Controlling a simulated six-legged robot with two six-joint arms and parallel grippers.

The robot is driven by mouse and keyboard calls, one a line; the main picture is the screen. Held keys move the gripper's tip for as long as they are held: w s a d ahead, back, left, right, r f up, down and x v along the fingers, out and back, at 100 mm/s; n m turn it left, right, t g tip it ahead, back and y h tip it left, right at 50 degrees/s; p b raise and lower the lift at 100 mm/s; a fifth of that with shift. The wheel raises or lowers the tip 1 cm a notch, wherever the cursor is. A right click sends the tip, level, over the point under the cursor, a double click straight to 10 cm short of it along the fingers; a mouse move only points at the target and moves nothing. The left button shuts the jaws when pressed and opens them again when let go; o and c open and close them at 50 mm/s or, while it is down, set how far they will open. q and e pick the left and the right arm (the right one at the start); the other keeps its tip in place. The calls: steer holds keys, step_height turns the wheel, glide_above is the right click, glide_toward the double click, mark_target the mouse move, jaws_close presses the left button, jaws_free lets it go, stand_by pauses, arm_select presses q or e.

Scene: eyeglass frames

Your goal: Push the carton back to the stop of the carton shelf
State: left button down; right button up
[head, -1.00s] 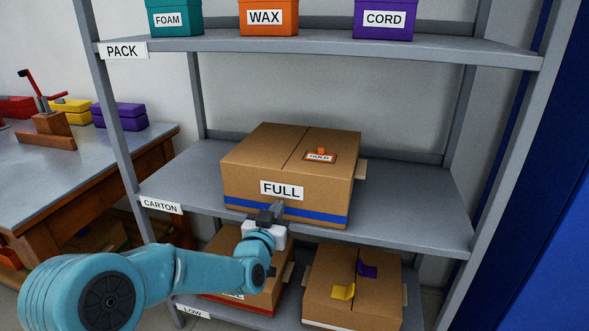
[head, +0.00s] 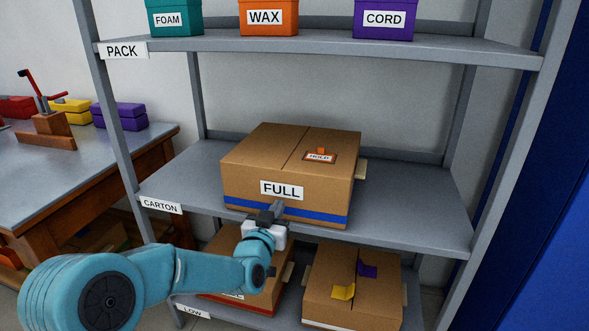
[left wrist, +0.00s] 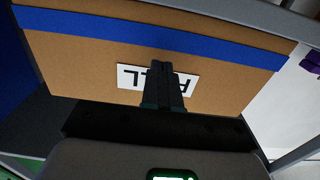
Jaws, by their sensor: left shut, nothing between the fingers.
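The carton (head: 285,160) is a brown box with a FULL label and a blue band on its front. It stands upright on the carton shelf (head: 415,205), the middle shelf marked CARTON. An orange-topped HOLD tag lies on its top. The shelf's raised back edge (head: 405,156) shows behind it; the carton's back hides part of it. My left gripper (head: 277,208) is shut and empty, its fingertips at the carton's front face just below the label. In the left wrist view the shut fingers (left wrist: 164,85) overlap the label; contact is hard to tell. My right gripper is not seen.
Two more cartons stand on the low shelf below, the right one (head: 350,285) with yellow and purple tags. The PACK shelf (head: 320,48) above holds FOAM, WAX and CORD boxes. Shelf posts stand at both sides. A workbench (head: 80,170) is at the left.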

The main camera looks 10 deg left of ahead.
mark_target(287, 191)
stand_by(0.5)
arm_select(q)
steer(key=shift+w+b, duration=0.3)
steer(key=shift+w, duration=0.05)
steer(key=shift+w, duration=0.4)
stand_by(0.6)
steer(key=shift+w, duration=1.05)
steer(key=shift+w+d, duration=0.1)
steer(key=shift+w, duration=2.3)
